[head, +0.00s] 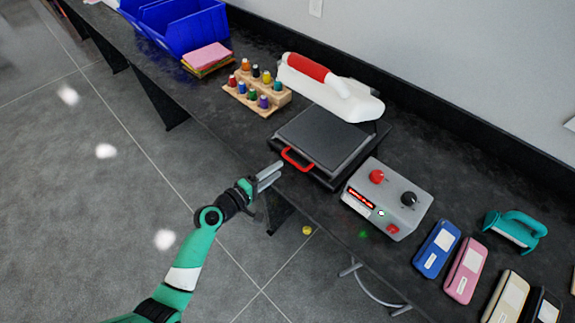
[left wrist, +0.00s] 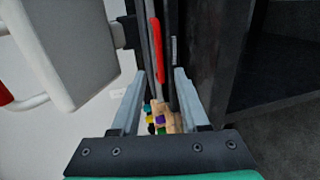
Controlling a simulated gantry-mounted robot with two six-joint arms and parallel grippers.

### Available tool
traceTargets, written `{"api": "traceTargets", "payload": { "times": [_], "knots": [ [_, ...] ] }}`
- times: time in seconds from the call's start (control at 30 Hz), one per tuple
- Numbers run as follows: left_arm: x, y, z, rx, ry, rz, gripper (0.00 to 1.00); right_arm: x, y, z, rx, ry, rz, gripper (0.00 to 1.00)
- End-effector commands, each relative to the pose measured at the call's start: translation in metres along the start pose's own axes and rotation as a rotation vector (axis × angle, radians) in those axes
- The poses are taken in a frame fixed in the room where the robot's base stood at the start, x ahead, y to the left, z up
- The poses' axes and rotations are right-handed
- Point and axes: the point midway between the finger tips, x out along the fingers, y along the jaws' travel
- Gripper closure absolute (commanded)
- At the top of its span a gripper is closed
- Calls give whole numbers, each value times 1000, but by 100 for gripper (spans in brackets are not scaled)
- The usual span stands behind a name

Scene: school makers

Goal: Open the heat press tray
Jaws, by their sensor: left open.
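The heat press (head: 315,140) is on the black bench, with a dark flat slab over a black base and a white housing (head: 335,92) with a red grip behind it. The tray's red handle (head: 296,160) sticks out at its front edge. My left gripper (head: 272,175) is in front of the bench edge, just short of the handle, with its fingers pointing at it. In the left wrist view the red handle (left wrist: 156,50) appears between and beyond the two spread fingers (left wrist: 158,78). Nothing is gripped. My right gripper is out of view.
A grey control box (head: 386,197) with red and black knobs stands right of the press. A wooden rack (head: 257,95) of colored bottles stands left, beyond it pads (head: 208,58) and blue bins (head: 185,25). Several colored cases lie at right. The floor before the bench is open.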

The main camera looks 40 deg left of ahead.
Motion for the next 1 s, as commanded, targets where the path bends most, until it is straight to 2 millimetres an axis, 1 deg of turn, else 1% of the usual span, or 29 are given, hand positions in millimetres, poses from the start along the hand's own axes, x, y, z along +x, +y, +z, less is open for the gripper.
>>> {"api": "traceTargets", "payload": {
  "times": [0.03,0.1,0.23,0.3,0.4,0.6,0.63,0.77,0.8,0.87,1.0],
  "knots": [
    [13,-3,1,2,-4,1,55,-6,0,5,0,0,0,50],
    [28,-3,1,1,-3,2,55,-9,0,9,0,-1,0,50],
    [49,-2,0,1,-2,1,55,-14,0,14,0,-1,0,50],
    [55,-2,1,1,-2,1,55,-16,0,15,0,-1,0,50],
    [60,-1,1,0,-2,0,55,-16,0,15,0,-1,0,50],
    [60,0,0,0,-1,0,55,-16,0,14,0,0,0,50],
    [60,0,0,0,-1,0,57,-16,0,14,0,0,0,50],
    [60,0,0,0,-1,0,81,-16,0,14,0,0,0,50],
    [60,0,0,0,-1,0,88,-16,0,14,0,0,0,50],
    [60,0,0,0,-1,0,99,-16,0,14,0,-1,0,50],
    [60,0,0,0,-1,0,100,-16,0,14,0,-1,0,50]
  ]
}}
